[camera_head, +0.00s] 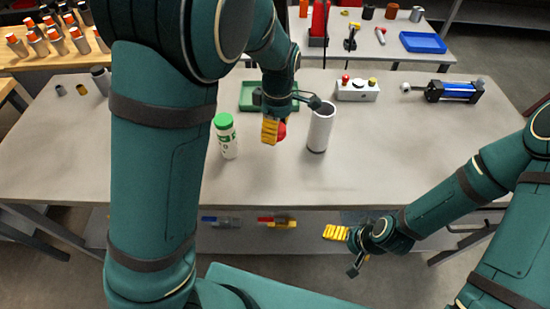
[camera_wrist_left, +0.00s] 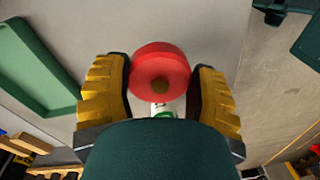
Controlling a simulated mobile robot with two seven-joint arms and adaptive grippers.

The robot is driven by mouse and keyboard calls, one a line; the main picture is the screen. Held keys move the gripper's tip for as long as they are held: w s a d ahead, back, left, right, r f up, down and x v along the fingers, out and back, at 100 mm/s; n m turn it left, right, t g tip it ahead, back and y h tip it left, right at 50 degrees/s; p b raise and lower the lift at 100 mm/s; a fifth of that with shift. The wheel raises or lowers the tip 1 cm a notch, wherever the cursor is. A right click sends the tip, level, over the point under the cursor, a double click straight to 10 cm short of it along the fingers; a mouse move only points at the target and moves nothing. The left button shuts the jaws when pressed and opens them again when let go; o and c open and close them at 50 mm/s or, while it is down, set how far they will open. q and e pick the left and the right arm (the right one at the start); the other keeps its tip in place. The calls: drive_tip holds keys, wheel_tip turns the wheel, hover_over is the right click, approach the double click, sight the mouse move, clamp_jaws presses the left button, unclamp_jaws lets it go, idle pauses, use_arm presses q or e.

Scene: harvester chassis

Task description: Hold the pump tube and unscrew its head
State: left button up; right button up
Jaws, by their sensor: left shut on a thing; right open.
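My left gripper (camera_head: 275,129) is shut on a red round head (camera_head: 282,131), above the table and left of the pump tube. In the left wrist view the red head (camera_wrist_left: 160,72) sits between the yellow fingers, its round face with a brownish centre showing. The grey-white pump tube (camera_head: 319,130) stands upright on the table, with a dark opening at its top. No gripper touches it. My right gripper (camera_head: 346,249) is open and empty, low in front of the table's front edge. Part of the red head is hidden behind the left fingers in the head view.
A white bottle with a green cap (camera_head: 227,137) stands left of my left gripper. Behind are a green tray (camera_head: 249,97), a white button box (camera_head: 357,91) and a blue-black cylinder (camera_head: 453,92). The right half of the grey table (camera_head: 430,140) is mostly clear.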

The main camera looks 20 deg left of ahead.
sight(275, 158)
use_arm(q)
wheel_tip(275, 158, down, 10)
drive_tip(key=b, duration=0.3)
idle(0.3)
drive_tip(key=o, duration=1.3)
drive_tip(key=shift+c, duration=0.2)
